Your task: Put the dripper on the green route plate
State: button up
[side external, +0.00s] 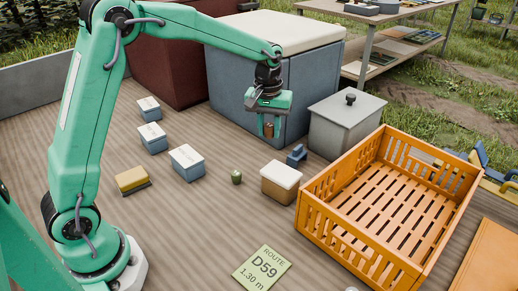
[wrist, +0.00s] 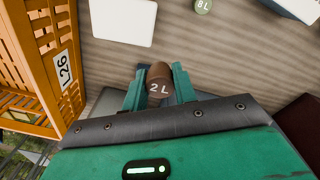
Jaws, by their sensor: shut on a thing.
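My gripper (side external: 269,119) is shut on a brown dripper (side external: 268,131) and holds it above the table, in front of the large grey-blue box. In the wrist view the dripper (wrist: 160,88) is marked "2 L" and sits between the two green fingers (wrist: 160,76). A green dripper (side external: 236,177) stands on the table, apart from my gripper; in the wrist view its top (wrist: 203,6) reads "8 L". The pale green route plate (side external: 262,269), printed "ROUTE D59 1.30 m", lies bare at the front of the table.
An orange slatted crate (side external: 318,216) stands right of the plate, empty. A white-lidded box (side external: 281,178), a small blue object (side external: 296,155) and a grey lidded box (side external: 345,128) stand near it. Several small boxes (side external: 187,162) sit to the left. The table left of the plate is clear.

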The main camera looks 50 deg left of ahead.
jog(key=shift+r, duration=0.95)
jog(key=s+d, duration=1.5)
jog(key=d, duration=0.5)
jog(key=s+d+m, duration=0.1)
jog(key=s+d, duration=0.2)
jog(key=s, duration=0.6)
jog(key=s+d, duration=0.2)
jog(key=s, duration=0.7)
send_over(262, 270)
notch_tip(262, 270, down, 12)
jog(key=shift+f, duration=0.2)
jog(key=shift+f, duration=2)
